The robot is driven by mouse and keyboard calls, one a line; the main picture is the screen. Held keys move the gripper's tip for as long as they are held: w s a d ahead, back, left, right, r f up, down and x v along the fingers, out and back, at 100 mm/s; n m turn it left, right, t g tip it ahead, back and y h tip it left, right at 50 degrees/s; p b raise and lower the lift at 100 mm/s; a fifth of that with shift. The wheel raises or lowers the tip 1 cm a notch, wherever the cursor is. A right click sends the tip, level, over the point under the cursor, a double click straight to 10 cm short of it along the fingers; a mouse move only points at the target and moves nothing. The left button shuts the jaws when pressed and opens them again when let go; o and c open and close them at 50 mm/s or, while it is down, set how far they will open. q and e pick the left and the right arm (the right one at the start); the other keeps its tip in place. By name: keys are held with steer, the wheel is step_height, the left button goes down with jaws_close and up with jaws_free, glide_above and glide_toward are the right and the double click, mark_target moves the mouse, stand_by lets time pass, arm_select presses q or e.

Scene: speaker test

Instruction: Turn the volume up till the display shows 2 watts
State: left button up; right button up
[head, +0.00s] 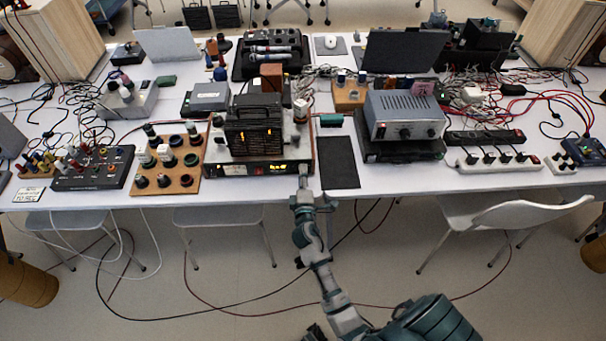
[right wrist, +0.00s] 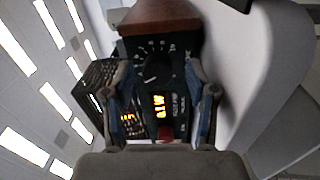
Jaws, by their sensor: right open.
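The amplifier (head: 232,170) is a low dark box at the table's front edge. Its lit display shows at the right of its front panel (head: 280,168). In the right wrist view, a round dark knob (right wrist: 157,69) with scale marks sits above an orange lit display (right wrist: 161,105). The display's figures are small and blurred; I cannot read them surely. My right gripper (head: 304,174) is open just in front of the panel's right end. Its fingers (right wrist: 161,98) stand either side of the panel, and I cannot tell whether they touch anything. My left gripper is not in view.
A dark ribbed unit (head: 252,130) with orange lights stands on the amplifier. A black mat (head: 338,176) lies to its right, and a wooden board with knobs (head: 178,186) to its left. A grey metal box (head: 405,112) stands further right. Cables hang below the table.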

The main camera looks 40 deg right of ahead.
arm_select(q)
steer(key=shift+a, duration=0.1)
arm_select(e)
steer(key=v, duration=1.1)
steer(key=shift+s, duration=0.1)
